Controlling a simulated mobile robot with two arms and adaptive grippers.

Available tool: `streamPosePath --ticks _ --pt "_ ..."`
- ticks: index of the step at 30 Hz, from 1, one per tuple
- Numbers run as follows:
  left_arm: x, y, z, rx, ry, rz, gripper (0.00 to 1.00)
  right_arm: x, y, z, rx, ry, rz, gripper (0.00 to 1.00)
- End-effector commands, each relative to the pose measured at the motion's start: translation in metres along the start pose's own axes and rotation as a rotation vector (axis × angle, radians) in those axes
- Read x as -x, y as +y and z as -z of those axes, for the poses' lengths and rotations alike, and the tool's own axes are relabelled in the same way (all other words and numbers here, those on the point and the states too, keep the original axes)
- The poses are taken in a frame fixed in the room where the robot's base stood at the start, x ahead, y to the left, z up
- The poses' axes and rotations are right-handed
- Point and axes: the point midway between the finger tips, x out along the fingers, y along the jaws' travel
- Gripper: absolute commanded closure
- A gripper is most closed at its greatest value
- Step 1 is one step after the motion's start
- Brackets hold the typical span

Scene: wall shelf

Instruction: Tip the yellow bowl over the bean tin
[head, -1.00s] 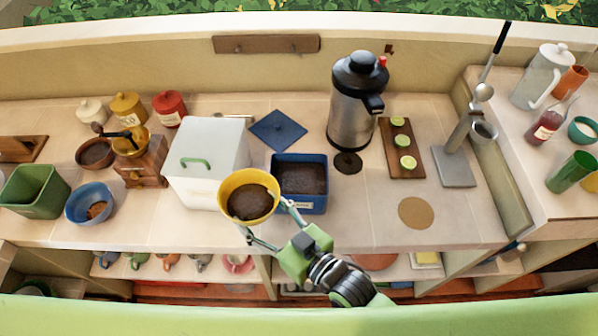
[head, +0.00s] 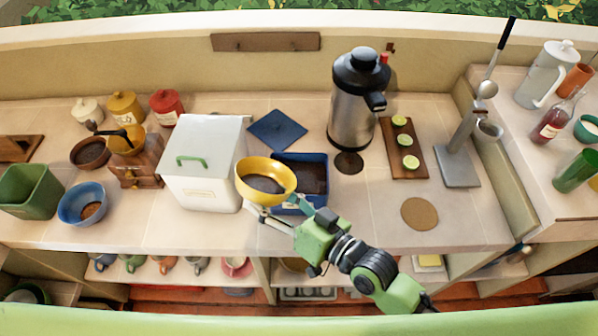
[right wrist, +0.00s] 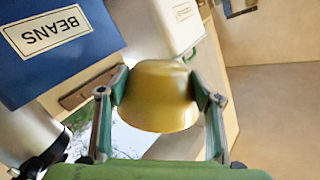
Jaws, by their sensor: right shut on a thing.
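The yellow bowl (head: 267,197) holds dark brown contents and is held up at the left edge of the bean tin in the head view. My right gripper (head: 277,214) is shut on the bowl; in the right wrist view its two fingers press on either side of the bowl (right wrist: 161,97). The bean tin (head: 313,160) is a blue square box, open on top, with dark contents. Its BEANS label shows in the right wrist view (right wrist: 48,34). The bowl tilts slightly and hides the tin's left front part. My left gripper is not in view.
A white box with a green handle (head: 205,162) stands close left of the bowl. A blue lid (head: 277,130) lies behind the tin. A steel flask (head: 357,95) stands behind right. The counter right of the tin, around a round brown mat (head: 419,214), is mostly clear.

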Motion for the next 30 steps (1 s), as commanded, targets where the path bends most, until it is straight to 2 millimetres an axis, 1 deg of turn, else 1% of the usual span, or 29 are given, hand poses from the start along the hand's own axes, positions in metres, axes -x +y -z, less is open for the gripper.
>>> streamPosePath --ticks 1,5,22,30 --pt "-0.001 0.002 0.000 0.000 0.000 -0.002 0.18 0.000 0.001 0.005 -0.021 0.004 0.005 0.72" --pt "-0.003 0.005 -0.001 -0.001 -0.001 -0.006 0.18 0.001 0.003 0.011 -0.072 0.001 0.011 0.72" --pt "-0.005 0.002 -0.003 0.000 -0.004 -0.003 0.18 0.002 0.007 0.019 -0.145 -0.002 0.020 0.73" --pt "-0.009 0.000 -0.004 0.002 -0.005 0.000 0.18 0.001 0.009 0.019 -0.182 -0.002 0.025 0.73"
